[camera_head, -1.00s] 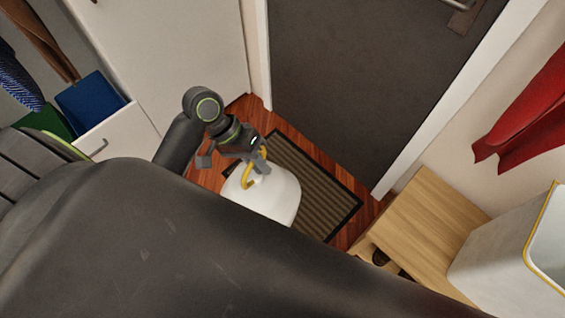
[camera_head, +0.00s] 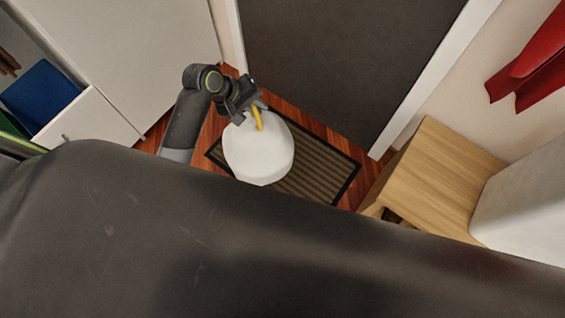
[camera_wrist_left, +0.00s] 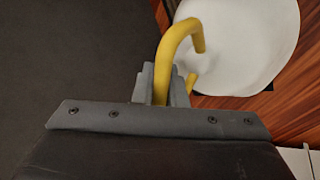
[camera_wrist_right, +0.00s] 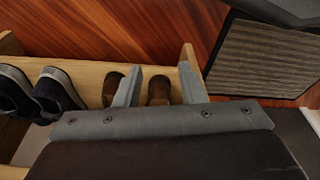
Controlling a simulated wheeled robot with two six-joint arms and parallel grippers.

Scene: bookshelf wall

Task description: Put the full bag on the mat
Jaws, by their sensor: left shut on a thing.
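The full bag (camera_head: 258,152) is white and rounded with a yellow handle; it also shows in the left wrist view (camera_wrist_left: 245,45). My left gripper (camera_head: 250,112) is shut on the yellow handle (camera_wrist_left: 178,45). In the head view the bag hangs in front of the striped mat (camera_head: 315,172) and covers its left part; I cannot tell whether it touches the mat. The mat is brown with a dark border, on the floor before the dark door, and shows in the right wrist view (camera_wrist_right: 265,60). My right gripper (camera_wrist_right: 160,92) is open and empty, above a wooden shoe bench.
The wooden bench (camera_head: 440,180) stands right of the mat, with several shoes (camera_wrist_right: 55,90) in it. A white bin (camera_head: 525,200) is at the right. A white cabinet with an open drawer (camera_head: 90,125) is at the left. The dark door (camera_head: 340,70) lies behind the mat.

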